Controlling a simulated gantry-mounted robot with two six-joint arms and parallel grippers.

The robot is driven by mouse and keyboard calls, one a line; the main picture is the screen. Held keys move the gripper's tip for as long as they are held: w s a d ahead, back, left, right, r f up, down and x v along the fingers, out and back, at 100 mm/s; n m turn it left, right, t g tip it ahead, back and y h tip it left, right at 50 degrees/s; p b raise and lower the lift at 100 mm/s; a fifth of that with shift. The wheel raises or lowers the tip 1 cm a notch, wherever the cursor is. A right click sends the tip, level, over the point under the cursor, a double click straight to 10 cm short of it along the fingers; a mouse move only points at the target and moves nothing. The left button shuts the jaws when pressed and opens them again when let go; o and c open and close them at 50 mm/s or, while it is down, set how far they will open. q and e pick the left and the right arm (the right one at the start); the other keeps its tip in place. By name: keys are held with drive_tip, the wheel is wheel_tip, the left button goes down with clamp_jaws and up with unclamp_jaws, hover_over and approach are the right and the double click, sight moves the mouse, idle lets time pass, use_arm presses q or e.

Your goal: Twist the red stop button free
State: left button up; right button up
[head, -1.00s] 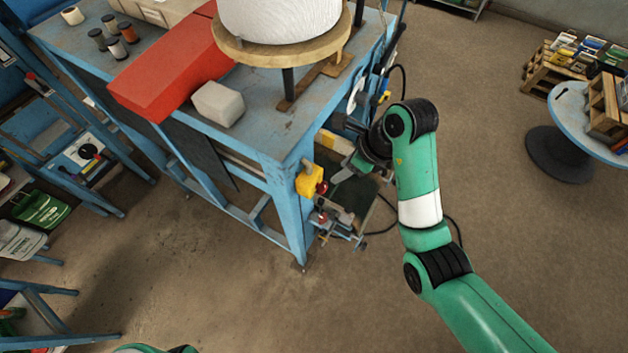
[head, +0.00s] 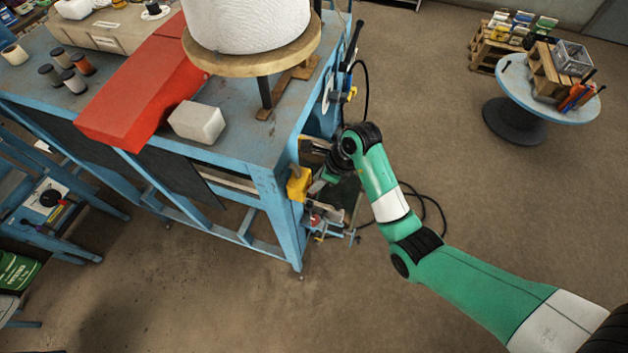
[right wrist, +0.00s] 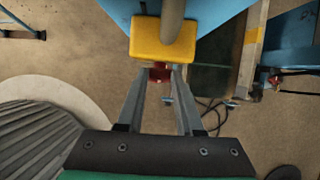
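The red stop button (right wrist: 160,74) sticks out from a yellow box (right wrist: 163,42), seen in the right wrist view. The box is mounted on the blue table's corner leg and also shows in the head view (head: 299,185). My right gripper (right wrist: 160,78) points at the box with its fingers apart. Its fingertips lie either side of the button, with little or no gap; I cannot tell whether they touch it. In the head view my right gripper (head: 319,182) is beside the box and hides the button. My left gripper is not in view.
The blue table (head: 235,100) carries a red block (head: 140,105), a grey block (head: 197,122) and a white roll on a round wooden stand (head: 255,60). Below the box is a small blue clamp-like fixture (head: 335,235). Black cables (head: 425,205) hang behind my arm. Floor in front is clear.

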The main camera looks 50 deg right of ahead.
clamp_jaws()
drive_tip(key=shift+d+f+y, duration=0.15)
drive_tip(key=shift+y, duration=0.15)
drive_tip(key=shift+w+d+g+y, duration=0.15)
drive_tip(key=shift+d+g+y, duration=0.1)
drive_tip(key=shift+g+y, duration=0.15)
drive_tip(key=y+b, duration=0.2)
drive_tip(key=b, duration=0.4)
drive_tip(key=d+f+m+g+y+b, duration=0.1)
drive_tip(key=y+b, duration=0.1)
drive_tip(key=b, duration=0.4)
drive_tip(key=w+d+g+y+b, duration=0.1)
drive_tip(key=b, duration=0.5)
drive_tip(key=shift+w+f+m+y+b, duration=0.1)
drive_tip(key=shift+f+m+y+b, duration=0.1)
drive_tip(key=shift+m+y+b, duration=0.2)
